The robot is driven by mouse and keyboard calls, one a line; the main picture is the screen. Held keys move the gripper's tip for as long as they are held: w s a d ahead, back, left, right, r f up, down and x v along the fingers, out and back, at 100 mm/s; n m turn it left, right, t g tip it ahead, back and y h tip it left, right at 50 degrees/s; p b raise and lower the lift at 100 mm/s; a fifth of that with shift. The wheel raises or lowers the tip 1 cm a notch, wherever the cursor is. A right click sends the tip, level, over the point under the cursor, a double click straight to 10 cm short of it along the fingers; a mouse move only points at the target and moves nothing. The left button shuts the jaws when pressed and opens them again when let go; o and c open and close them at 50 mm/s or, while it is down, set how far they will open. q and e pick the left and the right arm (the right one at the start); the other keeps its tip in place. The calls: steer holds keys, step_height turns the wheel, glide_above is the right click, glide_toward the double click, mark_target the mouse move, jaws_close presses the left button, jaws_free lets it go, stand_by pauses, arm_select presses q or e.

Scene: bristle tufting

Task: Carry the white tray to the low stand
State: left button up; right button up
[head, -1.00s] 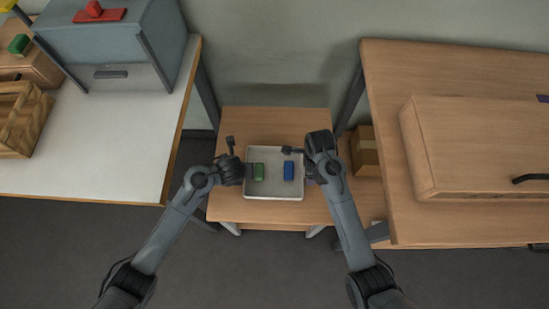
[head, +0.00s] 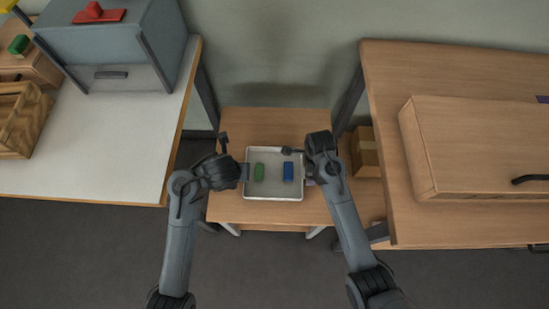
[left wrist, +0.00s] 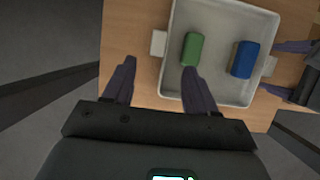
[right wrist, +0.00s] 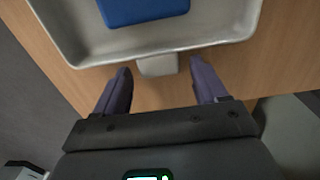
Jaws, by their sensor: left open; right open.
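The white tray (head: 274,198) rests level on the low wooden stand (head: 225,208) between two tables. A green block (head: 259,172) and a blue block (head: 288,171) lie in it. My left gripper (head: 238,172) is open at the tray's left side. In the left wrist view, the tray's left handle tab (left wrist: 158,43) lies ahead of its fingers (left wrist: 160,80), apart from them. My right gripper (head: 312,172) is open at the right side. In the right wrist view, the right handle tab (right wrist: 158,65) is just ahead of and between its fingertips (right wrist: 160,72).
A white-topped table (head: 90,150) with a grey cabinet (head: 115,45) and a wooden crate (head: 22,120) stands left. A higher wooden table (head: 385,80) with a large wooden box (head: 470,145) stands right. A cardboard box (head: 365,152) sits low beside the stand.

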steer(key=shift+r, duration=0.45)
arm_select(q)
steer(key=shift+v, duration=1.2)
arm_select(e)
step_height(320, 180, up, 11)
